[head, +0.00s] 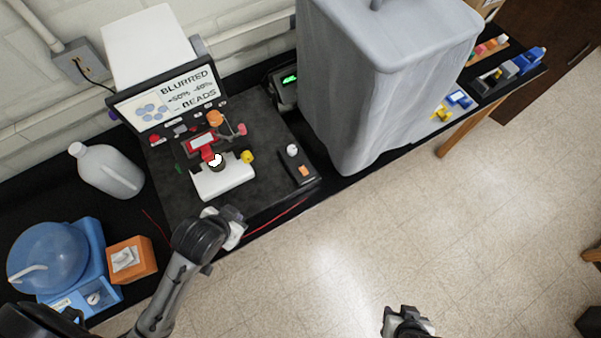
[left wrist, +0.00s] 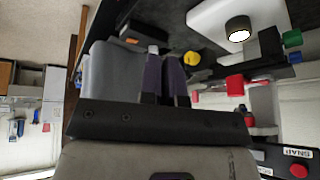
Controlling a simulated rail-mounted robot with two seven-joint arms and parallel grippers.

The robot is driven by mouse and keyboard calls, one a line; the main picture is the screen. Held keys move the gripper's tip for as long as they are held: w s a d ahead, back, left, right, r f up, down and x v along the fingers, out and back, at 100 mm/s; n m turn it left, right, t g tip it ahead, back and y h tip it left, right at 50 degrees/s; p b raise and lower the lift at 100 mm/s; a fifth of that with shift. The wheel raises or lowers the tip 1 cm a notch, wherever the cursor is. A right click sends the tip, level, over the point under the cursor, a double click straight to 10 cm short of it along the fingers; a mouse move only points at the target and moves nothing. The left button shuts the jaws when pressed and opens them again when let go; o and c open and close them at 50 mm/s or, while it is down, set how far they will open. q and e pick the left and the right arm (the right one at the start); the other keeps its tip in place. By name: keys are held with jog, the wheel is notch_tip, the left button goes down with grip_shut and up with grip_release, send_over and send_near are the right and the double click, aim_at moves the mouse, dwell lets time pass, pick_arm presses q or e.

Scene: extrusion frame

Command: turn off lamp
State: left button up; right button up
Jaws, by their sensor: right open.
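The lamp (head: 215,160) is a round white glowing disc in a dark ring on the white base (head: 222,183) of a microscope. In the left wrist view the lit lamp (left wrist: 239,32) is at the upper right. A yellow knob (head: 247,157) sits on the base's right side, and it also shows in the left wrist view (left wrist: 192,58). My left gripper (head: 235,222) is in front of the base, apart from it. Its fingers (left wrist: 164,78) look together and hold nothing visible. My right gripper (head: 408,318) is open and empty over the floor at the bottom.
A jug (head: 107,170), a blue device (head: 62,260) and an orange box (head: 131,258) stand at the left. The floor is clear.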

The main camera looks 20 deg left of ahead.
pick_arm(q)
jog(key=w+t+b, duration=0.1)
jog(key=w+b, duration=0.1)
jog(key=w, duration=0.2)
jog(key=w+a+r+m+t+b, duration=0.1)
jog(key=w+b, duration=0.1)
jog(key=w, duration=0.2)
jog(key=w+a+m+t+y+b, duration=0.1)
jog(key=w+b, duration=0.1)
jog(key=w, duration=0.2)
jog(key=shift+w+a+r+t, duration=0.2)
jog(key=shift+a+r+t, duration=0.1)
jog(key=shift+r, duration=0.1)
grip_shut()
jog(key=w+f+m+g+h+b, duration=0.1)
jog(key=w+f+m+b, duration=0.1)
jog(key=w+b, duration=0.15)
jog(key=w+f+m+h+b, duration=0.1)
jog(key=w+f+m+b, duration=0.1)
jog(key=w, duration=0.3)
jog(key=d+f+h, duration=0.1)
jog(key=h, duration=0.1)
jog(key=d+f+g+h, duration=0.1)
jog(key=d, duration=0.1)
jog(key=s+d+n+h, duration=0.1)
jog(key=d+h, duration=0.1)
jog(key=shift+f+g+h+p, duration=0.3)
jog(key=shift+f+g, duration=0.1)
